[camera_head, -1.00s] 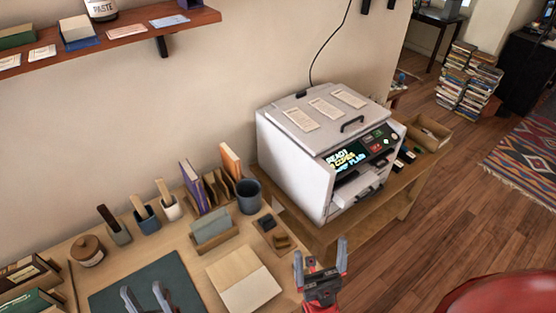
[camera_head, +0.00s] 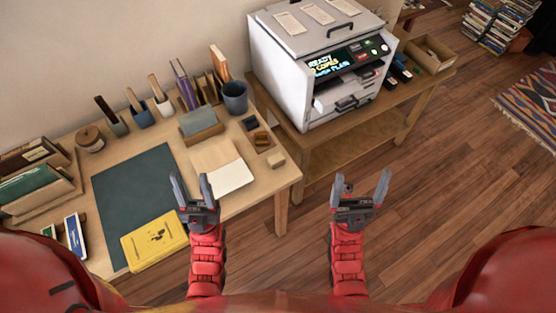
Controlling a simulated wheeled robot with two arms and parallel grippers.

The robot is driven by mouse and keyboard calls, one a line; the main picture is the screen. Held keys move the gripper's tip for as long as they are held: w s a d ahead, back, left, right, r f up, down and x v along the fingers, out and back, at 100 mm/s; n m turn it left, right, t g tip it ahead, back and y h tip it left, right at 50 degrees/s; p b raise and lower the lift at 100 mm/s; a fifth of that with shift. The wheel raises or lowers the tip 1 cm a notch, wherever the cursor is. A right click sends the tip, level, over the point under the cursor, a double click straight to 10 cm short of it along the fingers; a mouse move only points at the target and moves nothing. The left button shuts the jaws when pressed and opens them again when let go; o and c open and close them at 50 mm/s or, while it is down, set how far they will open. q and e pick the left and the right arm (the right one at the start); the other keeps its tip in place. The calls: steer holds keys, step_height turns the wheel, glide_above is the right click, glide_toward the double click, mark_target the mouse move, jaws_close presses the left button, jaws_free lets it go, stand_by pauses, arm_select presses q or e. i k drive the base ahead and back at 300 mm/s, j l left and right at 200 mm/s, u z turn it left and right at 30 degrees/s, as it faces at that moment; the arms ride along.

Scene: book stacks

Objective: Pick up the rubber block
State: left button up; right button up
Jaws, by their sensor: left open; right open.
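A small tan block (camera_head: 276,160) lies near the right front corner of the desk; it may be the rubber block, but I cannot tell for sure. My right gripper (camera_head: 361,179) is open and empty over the floor, to the right of the desk.
The desk (camera_head: 262,182) holds a dark mat (camera_head: 136,195), a yellow book (camera_head: 154,241), a cream pad (camera_head: 222,168), a blue-grey cup (camera_head: 235,98) and several brush holders. A white copier (camera_head: 283,75) stands on a side table (camera_head: 310,137).

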mark_target(277, 159)
steer(key=u, duration=0.95)
steer(key=z, duration=0.95)
steer(key=l+u, duration=0.3)
steer(key=u, duration=0.15)
steer(key=l+u, duration=0.35)
steer(key=u, duration=0.15)
